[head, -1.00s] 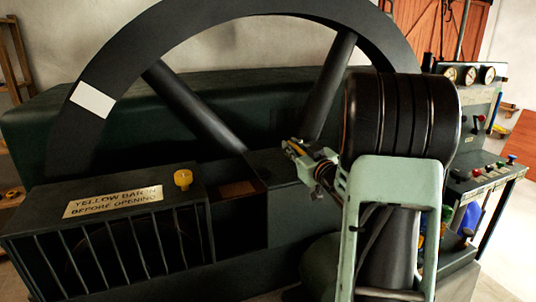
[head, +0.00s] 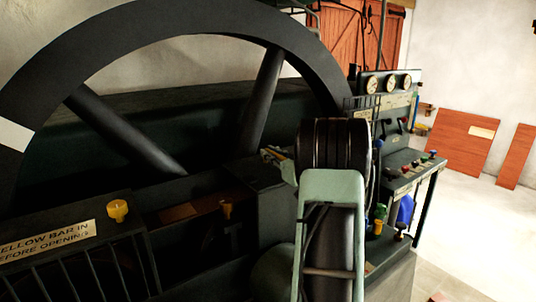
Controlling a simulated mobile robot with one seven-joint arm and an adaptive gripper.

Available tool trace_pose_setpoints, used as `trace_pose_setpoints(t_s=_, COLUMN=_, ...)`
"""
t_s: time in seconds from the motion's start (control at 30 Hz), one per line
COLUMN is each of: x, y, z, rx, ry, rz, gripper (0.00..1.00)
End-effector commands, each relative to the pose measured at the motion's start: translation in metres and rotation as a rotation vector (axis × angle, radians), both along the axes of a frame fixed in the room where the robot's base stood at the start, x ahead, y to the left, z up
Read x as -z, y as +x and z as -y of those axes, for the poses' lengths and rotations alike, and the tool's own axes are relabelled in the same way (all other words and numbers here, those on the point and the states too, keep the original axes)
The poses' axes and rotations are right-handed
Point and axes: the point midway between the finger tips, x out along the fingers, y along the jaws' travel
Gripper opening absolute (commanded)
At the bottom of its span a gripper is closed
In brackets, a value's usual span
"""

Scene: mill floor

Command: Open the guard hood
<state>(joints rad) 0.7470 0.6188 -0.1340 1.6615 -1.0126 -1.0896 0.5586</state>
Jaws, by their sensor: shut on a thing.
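The guard hood (head: 60,262) is a dark box with a barred front at the lower left, partly cut off by the frame. It looks closed. Its label (head: 45,241) speaks of a yellow bar before opening. A yellow knob (head: 118,210) stands on its top.
A big dark spoked flywheel (head: 180,22) rises behind the hood. A gauge panel (head: 388,84) and a control desk (head: 412,170) with coloured knobs stand at the right. Red-brown boards (head: 462,150) lean on the far wall. The floor at the far right is clear.

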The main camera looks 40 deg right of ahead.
Motion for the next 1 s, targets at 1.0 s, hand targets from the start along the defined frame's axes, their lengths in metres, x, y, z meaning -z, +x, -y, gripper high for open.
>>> trace_pose_setpoints(t_s=1.0, x=-0.001, y=-0.078, z=0.001, rx=0.003, ry=-0.001, rz=0.001, gripper=0.30)
